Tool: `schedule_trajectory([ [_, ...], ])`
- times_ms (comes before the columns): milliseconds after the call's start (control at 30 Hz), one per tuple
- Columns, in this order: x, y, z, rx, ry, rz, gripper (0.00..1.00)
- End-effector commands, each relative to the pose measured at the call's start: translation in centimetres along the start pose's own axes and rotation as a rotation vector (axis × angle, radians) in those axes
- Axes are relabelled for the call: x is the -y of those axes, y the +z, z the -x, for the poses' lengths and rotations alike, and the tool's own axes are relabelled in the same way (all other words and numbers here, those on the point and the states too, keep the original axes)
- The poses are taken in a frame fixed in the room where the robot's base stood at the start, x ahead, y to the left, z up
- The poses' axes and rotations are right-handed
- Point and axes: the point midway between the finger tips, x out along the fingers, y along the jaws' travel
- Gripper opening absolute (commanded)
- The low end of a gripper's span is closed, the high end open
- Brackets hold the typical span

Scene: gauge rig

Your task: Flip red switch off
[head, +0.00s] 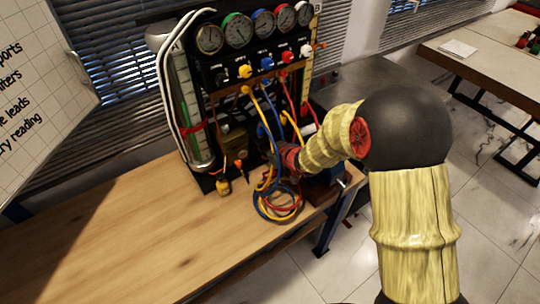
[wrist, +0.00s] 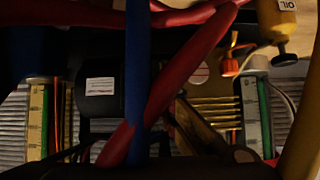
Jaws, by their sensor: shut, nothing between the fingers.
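I cannot pick out a red switch for certain. A red knob (head: 287,57) sits in the row of coloured knobs under the gauges on the rig (head: 234,98) in the head view. My arm reaches in from the right, and my gripper (head: 280,160) is low at the front of the rig, among the hoses. It is shut with nothing held, its fingertips mostly hidden. In the wrist view, red hoses (wrist: 185,75) and a blue hose (wrist: 137,70) cross close in front of the camera. An orange-red fitting (wrist: 229,64) shows behind them.
A tall tube (head: 187,105) stands at the rig's left. The bench is clear to the left. Another table (head: 490,55) stands at the far right.

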Motion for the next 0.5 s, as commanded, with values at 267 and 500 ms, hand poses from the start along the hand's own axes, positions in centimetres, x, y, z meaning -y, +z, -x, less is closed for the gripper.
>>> schedule_trajectory([
  [267,-0.04,-0.07,-0.65,0.000,0.001,0.000,0.00],
  [500,-0.04,-0.01,-0.69,-0.004,0.001,0.000,0.00],
])
